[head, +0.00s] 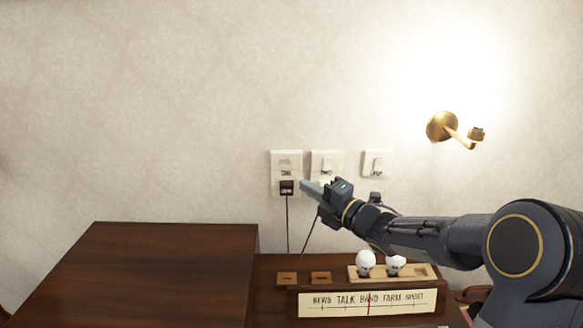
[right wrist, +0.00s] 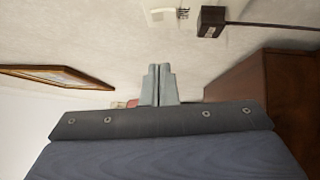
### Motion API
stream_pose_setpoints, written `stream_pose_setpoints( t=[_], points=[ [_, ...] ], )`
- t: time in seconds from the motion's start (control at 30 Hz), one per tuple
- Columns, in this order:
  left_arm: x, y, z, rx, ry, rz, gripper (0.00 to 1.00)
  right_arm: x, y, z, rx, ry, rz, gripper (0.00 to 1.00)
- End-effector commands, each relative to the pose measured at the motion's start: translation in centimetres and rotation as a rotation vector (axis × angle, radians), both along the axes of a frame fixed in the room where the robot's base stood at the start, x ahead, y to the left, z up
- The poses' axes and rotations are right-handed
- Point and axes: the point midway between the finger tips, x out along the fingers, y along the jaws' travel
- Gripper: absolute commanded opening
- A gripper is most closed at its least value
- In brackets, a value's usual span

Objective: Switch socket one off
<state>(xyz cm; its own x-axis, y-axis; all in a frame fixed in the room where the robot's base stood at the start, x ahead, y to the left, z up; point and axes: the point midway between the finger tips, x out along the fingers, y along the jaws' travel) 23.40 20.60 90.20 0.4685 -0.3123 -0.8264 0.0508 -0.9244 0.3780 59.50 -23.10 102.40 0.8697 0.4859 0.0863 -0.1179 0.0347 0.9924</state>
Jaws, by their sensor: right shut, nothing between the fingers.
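Socket one (head: 285,161) is the leftmost white wall plate, with a rocker switch above a label that seems to read ONE. A black plug (head: 287,188) sits in its lower part, and its cord hangs down. My right gripper (head: 304,186) is shut and empty, its tips just right of the plug and below the switch. I cannot tell whether it touches the plate. In the right wrist view the shut fingers (right wrist: 160,70) point toward the wall; a black plug (right wrist: 210,21) and part of a white plate (right wrist: 160,12) show beyond them. My left gripper is out of view.
A second socket (head: 325,161) is partly hidden behind my gripper. A third switch plate (head: 377,163) is farther right, below a brass lamp (head: 443,126).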

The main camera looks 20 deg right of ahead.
Motion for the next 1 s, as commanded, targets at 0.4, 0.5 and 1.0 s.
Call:
stream_pose_setpoints(
  t=[0.4,0.5,1.0],
  points=[
    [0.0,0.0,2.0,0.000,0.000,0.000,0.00,7.4,2.4,1.0,0.000,0.001,-0.001,0.00],
    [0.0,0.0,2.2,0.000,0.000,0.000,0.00,8.3,2.1,1.0,0.001,0.001,-0.001,0.00],
    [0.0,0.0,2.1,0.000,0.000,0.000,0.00,9.2,1.8,1.0,0.000,0.000,-0.001,0.00]
  ],
)
